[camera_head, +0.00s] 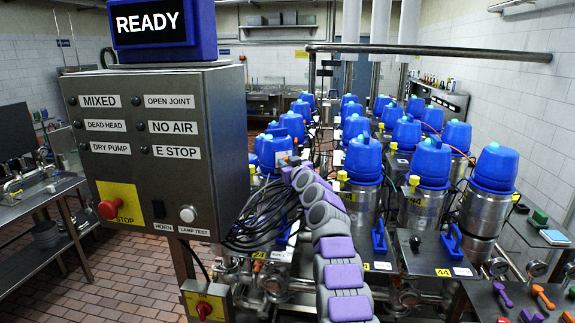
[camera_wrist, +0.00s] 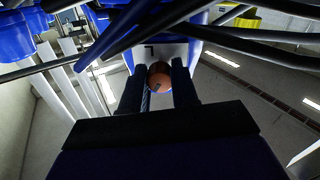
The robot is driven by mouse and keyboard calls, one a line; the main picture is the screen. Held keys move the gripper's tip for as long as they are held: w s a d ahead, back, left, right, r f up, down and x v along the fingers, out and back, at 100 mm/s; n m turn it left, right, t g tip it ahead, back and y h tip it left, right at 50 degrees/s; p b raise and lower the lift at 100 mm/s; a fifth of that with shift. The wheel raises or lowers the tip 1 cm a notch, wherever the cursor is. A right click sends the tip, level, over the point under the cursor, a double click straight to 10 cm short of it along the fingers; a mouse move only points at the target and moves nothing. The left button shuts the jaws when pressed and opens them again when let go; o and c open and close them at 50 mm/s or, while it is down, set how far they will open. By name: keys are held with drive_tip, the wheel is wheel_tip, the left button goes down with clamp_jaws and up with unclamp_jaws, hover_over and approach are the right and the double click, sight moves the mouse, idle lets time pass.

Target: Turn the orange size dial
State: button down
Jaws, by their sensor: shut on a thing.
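The orange size dial (camera_wrist: 159,73) shows in the wrist view as a round orange knob on a pale surface below a blue cap. My gripper (camera_wrist: 158,88) is shut on the dial, with one dark finger at its left and one at its right. In the head view my arm reaches forward, and my gripper (camera_head: 290,164) is small and far off among the blue-capped valves and black cables. The dial cannot be made out there.
Black cables (camera_wrist: 160,25) cross close above the fingers in the wrist view. Rows of blue-capped steel valves (camera_head: 363,160) stand right of the arm. A grey control box (camera_head: 155,150) with a READY display (camera_head: 148,24) stands at the left. Tiled floor (camera_head: 60,285) is clear at the lower left.

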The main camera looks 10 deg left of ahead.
drive_tip(key=shift+a, duration=0.1)
drive_tip(key=shift+f+m+p, duration=0.15)
drive_tip(key=shift+m+p, duration=1)
drive_tip(key=shift+m, duration=10.65)
drive_tip(key=c, duration=0.9)
unclamp_jaws()
drive_tip(key=shift+w+d, duration=0.1)
drive_tip(key=shift+d, duration=0.1)
drive_tip(key=shift+o, duration=0.2)
